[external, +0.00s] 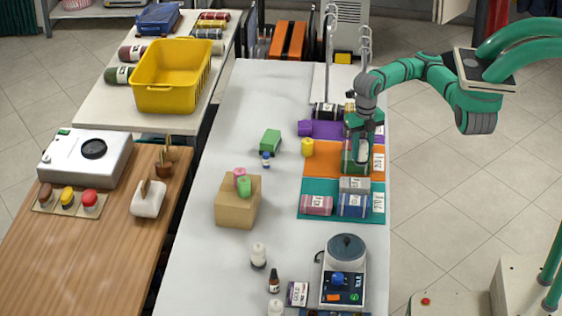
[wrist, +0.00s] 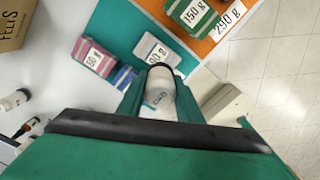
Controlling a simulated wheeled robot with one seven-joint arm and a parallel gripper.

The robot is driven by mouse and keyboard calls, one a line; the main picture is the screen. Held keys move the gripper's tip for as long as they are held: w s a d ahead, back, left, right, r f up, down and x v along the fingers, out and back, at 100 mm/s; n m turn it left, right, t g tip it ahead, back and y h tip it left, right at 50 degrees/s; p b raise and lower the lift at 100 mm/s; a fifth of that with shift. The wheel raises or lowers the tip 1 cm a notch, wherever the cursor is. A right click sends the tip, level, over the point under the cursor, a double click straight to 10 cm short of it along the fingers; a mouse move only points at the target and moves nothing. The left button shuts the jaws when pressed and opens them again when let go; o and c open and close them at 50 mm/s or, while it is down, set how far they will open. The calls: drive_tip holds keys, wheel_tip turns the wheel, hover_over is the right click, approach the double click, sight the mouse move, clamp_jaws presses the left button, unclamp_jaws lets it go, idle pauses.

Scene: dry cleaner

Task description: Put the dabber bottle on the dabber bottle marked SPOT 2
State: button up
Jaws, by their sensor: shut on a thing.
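My gripper (external: 362,140) is over the right side of the white counter, above the coloured mats. It is shut on a white dabber bottle (wrist: 161,88), which shows between the green fingers in the wrist view; its label print is too small to read. The held bottle also shows below the fingers in the external view (external: 362,152). A white bottle (external: 258,256) stands upright on the counter towards the front, and another white bottle (external: 276,308) is cut off by the bottom edge. I cannot read SPOT 2 on either.
Labelled bundles lie on the teal mat (external: 337,217) and orange mat (external: 316,174). A scale (external: 345,252), a dark bottle (external: 274,283) and a cardboard box (external: 237,210) with rolls on it stand nearby. A small blue-and-white bottle (external: 266,160) stands farther back.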

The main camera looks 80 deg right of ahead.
drive_tip(key=w+a+r, duration=0.4)
drive_tip(key=w+a, duration=0.8)
drive_tip(key=a, duration=0.1)
drive_tip(key=w+a+r, duration=0.2)
drive_tip(key=a, duration=0.8)
drive_tip(key=w+a+r, duration=0.3)
drive_tip(key=a, duration=0.7)
approach(258, 246)
drive_tip(key=shift+s+n, duration=0.35)
drive_tip(key=shift+n, duration=0.05)
drive_tip(key=shift+w+f, duration=0.25)
drive_tip(key=shift+f, duration=0.15)
drive_tip(key=shift+w+a+f, duration=0.1)
drive_tip(key=shift+f, duration=1.55)
drive_tip(key=shift+f, duration=0.2)
